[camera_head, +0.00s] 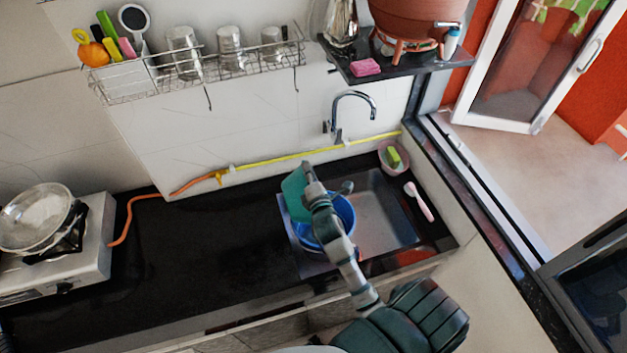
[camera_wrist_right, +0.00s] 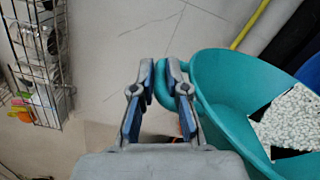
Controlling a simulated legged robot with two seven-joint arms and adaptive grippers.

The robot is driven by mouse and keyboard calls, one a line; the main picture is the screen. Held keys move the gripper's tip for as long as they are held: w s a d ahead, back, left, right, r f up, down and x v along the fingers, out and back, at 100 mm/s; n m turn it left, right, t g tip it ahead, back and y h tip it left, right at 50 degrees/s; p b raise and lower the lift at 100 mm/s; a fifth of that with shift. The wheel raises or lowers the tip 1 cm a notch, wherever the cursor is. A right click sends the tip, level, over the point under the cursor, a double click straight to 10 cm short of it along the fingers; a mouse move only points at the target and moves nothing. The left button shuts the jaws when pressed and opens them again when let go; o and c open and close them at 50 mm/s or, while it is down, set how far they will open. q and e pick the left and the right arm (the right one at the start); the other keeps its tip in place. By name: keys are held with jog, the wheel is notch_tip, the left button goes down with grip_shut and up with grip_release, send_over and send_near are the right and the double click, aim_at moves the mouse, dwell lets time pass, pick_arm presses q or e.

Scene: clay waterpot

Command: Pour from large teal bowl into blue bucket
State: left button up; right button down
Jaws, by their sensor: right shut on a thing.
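The large teal bowl (camera_head: 294,191) is at the left edge of the sink, tilted, next to and partly over the blue bucket (camera_head: 343,211). My right gripper (camera_head: 310,176) is shut on the bowl's rim or handle. In the right wrist view the fingertips of my right gripper (camera_wrist_right: 162,68) close on the handle of the teal bowl (camera_wrist_right: 222,88). A strip of blue (camera_wrist_right: 312,70) shows at the right edge there. My right arm hides part of the bucket, and the bucket's contents are unclear. My left gripper is out of view.
The steel sink (camera_head: 385,205) has free room right of the bucket. A faucet (camera_head: 352,98) rises behind it. A pink bowl with a sponge (camera_head: 393,157) and a brush (camera_head: 419,201) lie at right. A stove (camera_head: 60,245) stands left; black counter (camera_head: 190,235) is clear.

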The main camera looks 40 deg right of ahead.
jog(key=shift+s+d+r+m, duration=0.1)
jog(key=shift+s+d+m, duration=0.15)
jog(key=shift+d, duration=0.35)
jog(key=shift+s+d+m, duration=0.2)
jog(key=shift+d+m, duration=0.05)
jog(key=shift+d, duration=0.35)
dwell(0.7)
